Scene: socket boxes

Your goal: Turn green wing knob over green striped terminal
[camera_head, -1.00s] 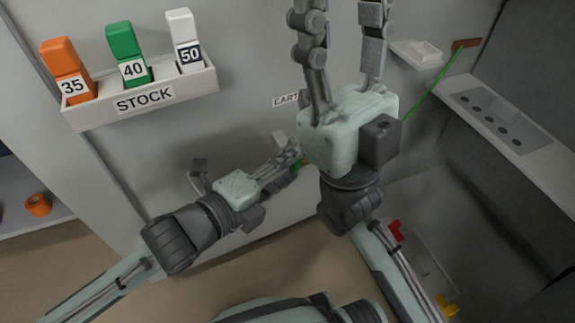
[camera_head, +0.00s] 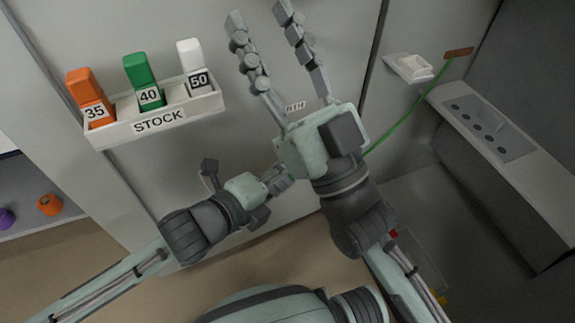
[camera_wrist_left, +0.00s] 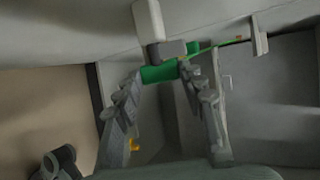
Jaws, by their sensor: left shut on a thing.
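A green wing knob (camera_wrist_left: 160,73) lies across the fingertips of my left gripper (camera_wrist_left: 168,86) in the left wrist view, and the gripper is shut on it. A grey block and a pale upright piece (camera_wrist_left: 148,20) are just above it. In the head view my left gripper (camera_head: 277,178) is low at the wall, its tips partly hidden behind my right gripper. My right gripper (camera_head: 261,16) is open and empty, fingers pointing up in front of the wall. I cannot make out the striped terminal clearly; a green wire (camera_wrist_left: 215,46) runs right from near the knob.
The STOCK shelf (camera_head: 160,122) at upper left holds orange 35, green 40 and white 50 blocks. A partly covered label (camera_head: 295,106) is behind my right fingers. A white tray (camera_head: 408,68) and a grey ledge (camera_head: 490,125) are at right. Orange and purple rolls sit lower left.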

